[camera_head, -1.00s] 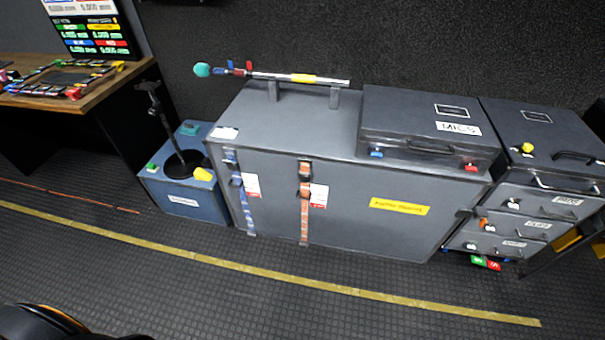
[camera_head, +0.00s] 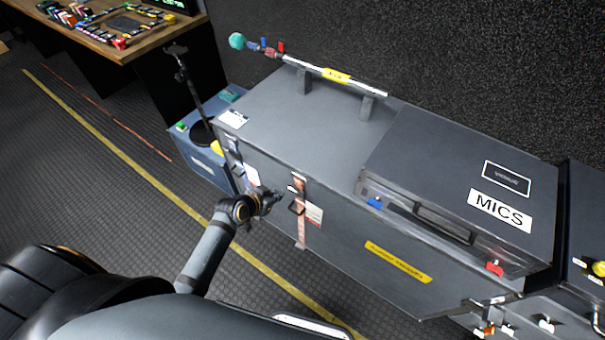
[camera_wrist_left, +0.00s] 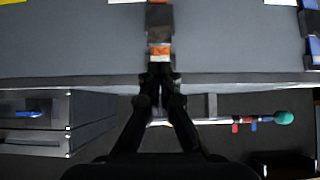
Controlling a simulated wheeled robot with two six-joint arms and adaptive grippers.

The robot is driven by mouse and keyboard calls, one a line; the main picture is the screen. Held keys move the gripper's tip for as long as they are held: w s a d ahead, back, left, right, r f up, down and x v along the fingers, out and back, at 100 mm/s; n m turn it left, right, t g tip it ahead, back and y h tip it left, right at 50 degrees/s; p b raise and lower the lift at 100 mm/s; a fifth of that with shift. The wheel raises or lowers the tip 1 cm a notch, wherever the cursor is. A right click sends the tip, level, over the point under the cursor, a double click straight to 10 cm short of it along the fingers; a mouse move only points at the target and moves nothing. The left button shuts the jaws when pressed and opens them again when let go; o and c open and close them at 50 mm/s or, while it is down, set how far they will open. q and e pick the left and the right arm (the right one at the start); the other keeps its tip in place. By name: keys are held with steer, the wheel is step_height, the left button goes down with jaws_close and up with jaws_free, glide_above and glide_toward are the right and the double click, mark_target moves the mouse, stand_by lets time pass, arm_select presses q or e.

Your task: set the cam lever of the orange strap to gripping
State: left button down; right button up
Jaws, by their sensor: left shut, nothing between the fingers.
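The orange strap (camera_head: 301,228) hangs down the front of the large grey case, with dark buckle hardware and a white-red tag (camera_head: 314,212) beside it. The position of its cam lever is too small to tell. My left gripper (camera_head: 278,194) is shut and empty, just left of the strap's buckle in the head view. In the left wrist view the shut fingers (camera_wrist_left: 160,72) point at the orange strap (camera_wrist_left: 160,49), with its dark buckle (camera_wrist_left: 159,20) beyond them. Whether they touch it cannot be told. My right gripper is in neither view.
A blue strap (camera_head: 235,158) hangs left of the orange one on the grey case (camera_head: 285,120). The MICS case (camera_head: 440,160) and a pole (camera_head: 350,79) on supports are on top. A blue box (camera_head: 185,132) stands at left. Floor in front is clear.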

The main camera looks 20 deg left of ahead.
mark_target(295, 191)
arm_select(q)
steer(key=x, duration=0.6)
steer(key=w+r+x, duration=0.1)
steer(key=x, duration=0.2)
steer(key=shift+d+b, duration=0.15)
steer(key=shift+b, duration=0.25)
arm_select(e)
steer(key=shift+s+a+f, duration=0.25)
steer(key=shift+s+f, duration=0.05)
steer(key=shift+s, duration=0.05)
